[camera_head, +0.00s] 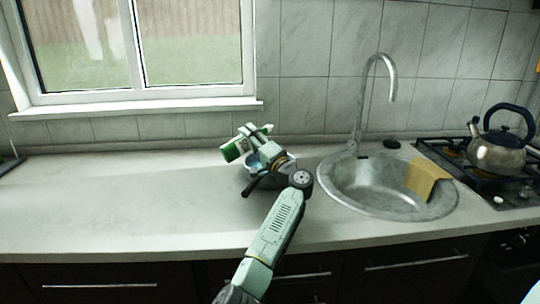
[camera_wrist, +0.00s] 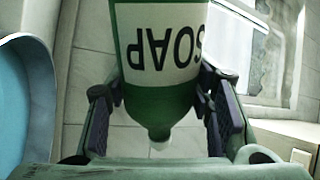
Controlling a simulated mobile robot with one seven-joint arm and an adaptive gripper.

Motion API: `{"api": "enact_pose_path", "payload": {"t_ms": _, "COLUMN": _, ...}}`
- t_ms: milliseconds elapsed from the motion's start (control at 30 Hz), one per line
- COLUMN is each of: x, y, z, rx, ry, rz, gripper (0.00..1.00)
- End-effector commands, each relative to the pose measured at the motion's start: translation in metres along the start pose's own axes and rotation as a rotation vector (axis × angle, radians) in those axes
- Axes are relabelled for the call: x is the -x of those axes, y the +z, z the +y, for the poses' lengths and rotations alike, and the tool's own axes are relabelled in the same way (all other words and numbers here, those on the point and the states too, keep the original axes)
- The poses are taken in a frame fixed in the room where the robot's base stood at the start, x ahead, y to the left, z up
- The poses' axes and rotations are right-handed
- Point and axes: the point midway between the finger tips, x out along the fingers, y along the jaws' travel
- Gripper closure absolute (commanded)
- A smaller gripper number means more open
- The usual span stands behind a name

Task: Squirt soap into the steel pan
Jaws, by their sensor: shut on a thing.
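My gripper (camera_head: 252,142) is shut on the soap bottle (camera_head: 232,151), a green bottle with a white label. The bottle lies tilted well over in the head view. The pan (camera_head: 254,166) stands on the counter under my gripper, bluish inside, partly hidden by my arm. A blue curved wall, probably the pan, fills the wrist view's left edge. I see no soap coming out.
A round steel sink (camera_head: 350,200) with a tall tap (camera_head: 392,85) lies right of the pan, a yellow cloth-like piece (camera_head: 425,177) on its edge. A kettle (camera_head: 497,150) stands on the hob at far right. The counter (camera_head: 110,205) is clear to the left.

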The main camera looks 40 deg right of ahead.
Motion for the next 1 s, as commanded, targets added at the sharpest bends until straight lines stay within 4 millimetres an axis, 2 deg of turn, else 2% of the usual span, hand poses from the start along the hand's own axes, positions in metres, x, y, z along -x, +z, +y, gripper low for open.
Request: {"api": "enact_pose_path", "payload": {"t_ms": 1000, "x": -0.0004, "y": 0.0023, "z": -0.0018, "rx": -0.049, "ry": -0.002, "rz": 0.016, "gripper": 0.91}}
